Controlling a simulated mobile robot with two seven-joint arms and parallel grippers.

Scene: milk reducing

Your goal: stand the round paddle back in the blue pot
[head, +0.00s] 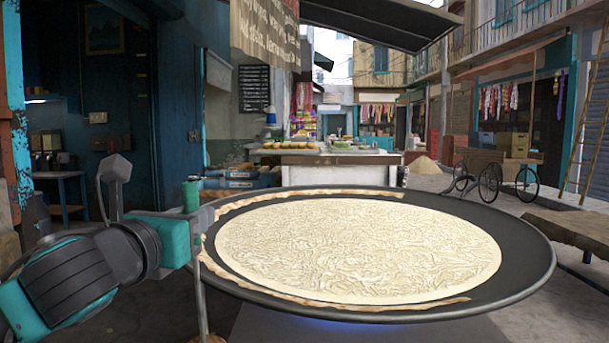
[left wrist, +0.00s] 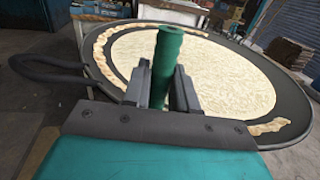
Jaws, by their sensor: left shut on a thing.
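My left gripper (head: 198,219) is shut on the green handle of the round paddle (head: 192,195). The paddle hangs roughly upright, its thin shaft running down past the left rim of the wide dark pan; its lower end is cut off by the bottom of the picture. In the left wrist view the green handle of the paddle (left wrist: 166,62) stands between the two fingers of my left gripper (left wrist: 160,88). I cannot make out the blue pot in either view. My right gripper is not in view.
The wide pan (head: 530,262) holds a pale creamy layer (head: 355,245) and fills the middle, close beside my left gripper. Its looped handle (left wrist: 45,72) shows in the left wrist view. A blue glow shows under the pan. A wooden bench (head: 575,228) stands at the right.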

